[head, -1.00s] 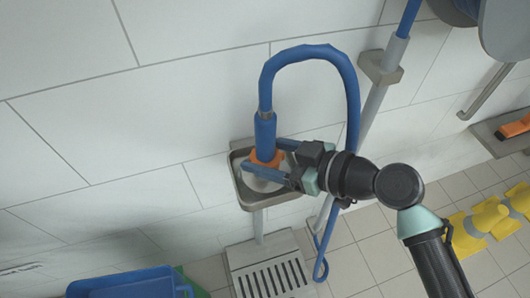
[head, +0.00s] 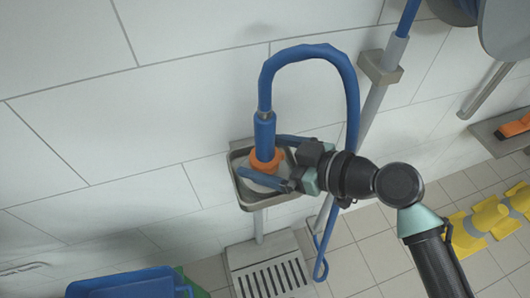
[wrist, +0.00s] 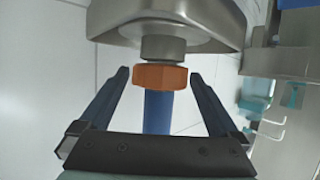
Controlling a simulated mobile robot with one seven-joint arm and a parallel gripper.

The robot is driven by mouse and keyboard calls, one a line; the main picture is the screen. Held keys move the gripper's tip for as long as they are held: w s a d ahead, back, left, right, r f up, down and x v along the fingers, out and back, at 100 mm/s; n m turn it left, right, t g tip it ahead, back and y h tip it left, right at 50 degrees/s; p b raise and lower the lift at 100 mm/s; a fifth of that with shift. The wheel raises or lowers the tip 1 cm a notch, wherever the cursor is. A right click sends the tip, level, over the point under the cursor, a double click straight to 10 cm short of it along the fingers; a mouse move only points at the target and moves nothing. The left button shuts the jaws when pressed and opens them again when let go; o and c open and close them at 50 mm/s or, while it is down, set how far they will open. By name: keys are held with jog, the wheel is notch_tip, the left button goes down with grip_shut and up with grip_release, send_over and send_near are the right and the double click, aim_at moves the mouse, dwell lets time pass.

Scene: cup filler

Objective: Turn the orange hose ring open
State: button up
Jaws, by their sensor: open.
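The orange hose ring (head: 265,163) sits at the lower end of the blue hose's (head: 265,130) thick straight part, above a grey metal basin (head: 246,196) on the wall. My gripper (head: 258,160) is open, with one finger on each side of the ring. In the wrist view the orange ring (wrist: 160,77) lies between the fingertips of my gripper (wrist: 158,78), with a clear gap on both sides. A grey metal fitting (wrist: 162,48) adjoins the ring there, and the blue hose (wrist: 158,112) runs from its other side.
The hose loops up and down beside a grey wall pipe (head: 372,105). A slotted grey box (head: 268,265) stands below the basin. A blue bin (head: 130,284) is at lower left, and yellow objects (head: 485,222) are on the tiled floor at right.

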jog(key=p+v, duration=0.2)
jog(key=v, duration=1.1)
